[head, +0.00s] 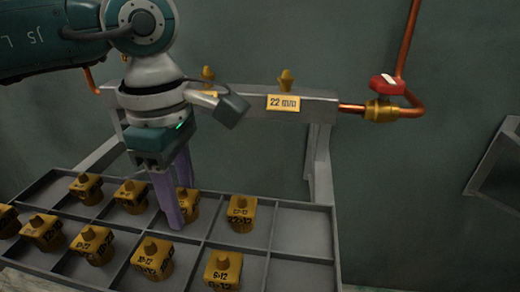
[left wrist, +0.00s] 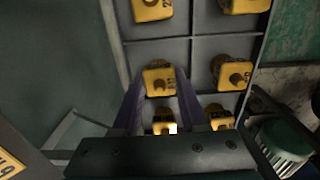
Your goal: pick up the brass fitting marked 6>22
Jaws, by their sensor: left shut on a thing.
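My left gripper (head: 181,208) reaches down into the grey tray and is shut on a brass fitting (head: 188,200) in the back row. A purple finger hides part of this fitting. In the left wrist view, the held fitting (left wrist: 158,80) sits between the two fingertips, over its compartment. Its marking is too small and covered to read, so I cannot tell whether it is the 6>22 one. I cannot tell whether it is clear of the tray floor. My right gripper is not in view.
The tray (head: 305,206) holds several similar brass fittings, including a neighbour (head: 241,214) at right and a front one (head: 223,270) that seems marked 6>12. Its right-end compartments are empty. Behind are a grey rail with a 22 label (head: 283,103) and a red-handled valve (head: 386,85).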

